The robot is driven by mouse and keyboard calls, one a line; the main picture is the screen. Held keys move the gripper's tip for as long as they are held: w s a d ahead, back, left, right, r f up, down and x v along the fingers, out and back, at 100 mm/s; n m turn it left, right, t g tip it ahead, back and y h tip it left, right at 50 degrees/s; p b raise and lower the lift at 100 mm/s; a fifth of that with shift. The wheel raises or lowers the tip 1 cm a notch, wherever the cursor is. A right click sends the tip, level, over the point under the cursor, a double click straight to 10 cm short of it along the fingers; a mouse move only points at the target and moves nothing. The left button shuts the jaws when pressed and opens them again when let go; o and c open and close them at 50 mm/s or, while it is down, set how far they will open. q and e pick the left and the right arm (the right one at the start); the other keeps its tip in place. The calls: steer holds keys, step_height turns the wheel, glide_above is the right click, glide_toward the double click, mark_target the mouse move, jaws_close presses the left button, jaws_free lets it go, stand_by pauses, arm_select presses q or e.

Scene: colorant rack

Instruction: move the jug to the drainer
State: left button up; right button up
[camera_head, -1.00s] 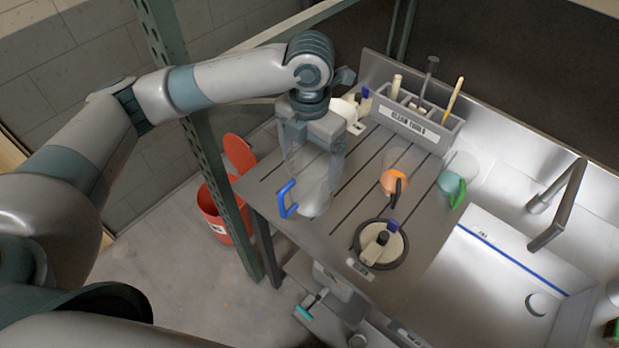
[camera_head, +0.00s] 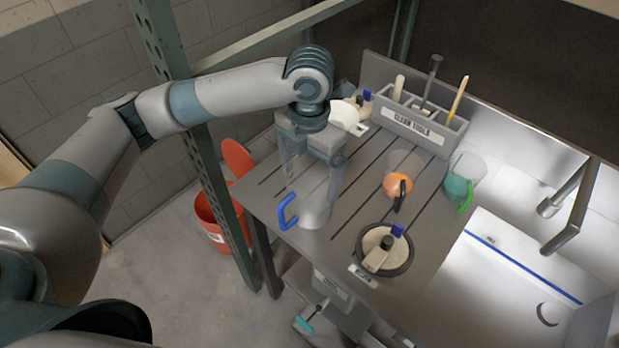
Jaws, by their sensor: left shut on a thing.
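The jug (camera_head: 316,212) is clear with a blue handle (camera_head: 287,212). It is upright at the left part of the grooved drainer (camera_head: 265,190). My left gripper (camera_head: 312,165) comes down over it from above, with its fingers along the jug's sides, shut on it. The jug's base appears at or very near the drainer surface; I cannot tell if it touches. Two other clear jugs stand on the drainer, one with orange contents and a black handle (camera_head: 398,186), one with green contents and a green handle (camera_head: 462,186). My right gripper is not in view.
A grey tool caddy (camera_head: 412,128) stands at the drainer's back. A round black-rimmed opening (camera_head: 385,250) with a brush-like item lies at the front. The sink (camera_head: 520,270) and tap (camera_head: 575,215) are at right. A green post (camera_head: 205,170) and red bin (camera_head: 222,225) are at left.

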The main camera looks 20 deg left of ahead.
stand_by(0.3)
arm_select(q)
steer(key=o, duration=1.2)
steer(key=shift+f, duration=0.1)
steer(key=shift+r+b, duration=1.45)
steer(key=shift+r, duration=4.7)
